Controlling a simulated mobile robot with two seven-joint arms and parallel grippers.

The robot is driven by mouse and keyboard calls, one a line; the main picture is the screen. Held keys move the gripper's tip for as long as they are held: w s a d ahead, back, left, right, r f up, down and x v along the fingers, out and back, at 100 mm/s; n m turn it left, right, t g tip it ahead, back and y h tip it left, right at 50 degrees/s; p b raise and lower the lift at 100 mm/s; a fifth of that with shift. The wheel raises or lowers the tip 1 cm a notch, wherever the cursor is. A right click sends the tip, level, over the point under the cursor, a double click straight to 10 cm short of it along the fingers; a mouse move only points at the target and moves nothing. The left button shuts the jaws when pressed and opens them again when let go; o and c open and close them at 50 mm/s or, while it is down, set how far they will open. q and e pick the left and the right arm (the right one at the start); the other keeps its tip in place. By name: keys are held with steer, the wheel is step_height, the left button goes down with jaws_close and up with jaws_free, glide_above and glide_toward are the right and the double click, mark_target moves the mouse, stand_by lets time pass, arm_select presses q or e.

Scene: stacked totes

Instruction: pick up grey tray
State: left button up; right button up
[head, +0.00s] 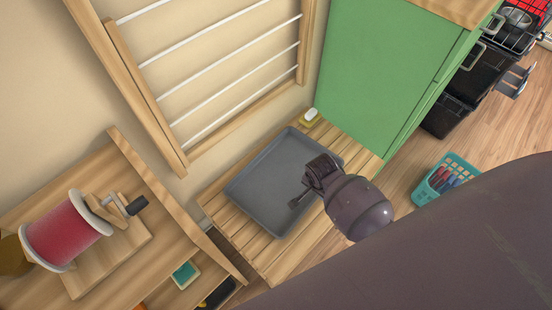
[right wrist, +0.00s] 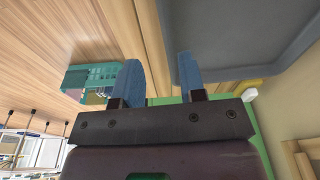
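The grey tray (head: 275,185) lies flat on a slatted wooden bench (head: 228,212) in the head view. It looks empty. My right gripper (head: 300,192) is over the tray's right side, covering part of its rim. In the right wrist view the tray (right wrist: 238,35) is at the upper right. The two blue fingers of my right gripper (right wrist: 160,85) are wide apart with nothing seen between them. The right finger overlaps the tray's edge and the left one is outside it. I cannot tell whether they touch the tray. My left gripper is not in view.
A green cabinet (head: 385,70) stands beyond the bench. A wooden rack (head: 215,75) is on the wall. A teal basket (head: 447,178) is on the floor. A red spool (head: 68,230) stands left.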

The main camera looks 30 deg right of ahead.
steer(key=b, duration=0.3)
glide_above(316, 202)
steer(key=a, duration=0.1)
steer(key=f, duration=0.5)
steer(key=shift+s+f, duration=0.4)
steer(key=shift+w+f, duration=0.15)
steer(key=f+b, duration=0.1)
steer(key=f, duration=0.1)
steer(key=f+b, duration=0.1)
steer(key=f, duration=0.1)
steer(key=shift+w+d, duration=0.2)
steer(key=shift+d+f, duration=0.1)
steer(key=shift+f, duration=0.3)
steer(key=shift+w+f+b, duration=0.1)
steer(key=shift+w+b, duration=0.1)
steer(key=shift+b, duration=0.15)
steer(key=shift+w+r, duration=0.1)
steer(key=shift+r, duration=0.1)
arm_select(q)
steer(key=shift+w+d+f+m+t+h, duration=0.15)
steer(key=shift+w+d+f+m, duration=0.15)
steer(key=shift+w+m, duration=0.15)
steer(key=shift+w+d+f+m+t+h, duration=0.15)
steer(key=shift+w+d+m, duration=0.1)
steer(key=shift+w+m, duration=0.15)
arm_select(e)
jaws_close()
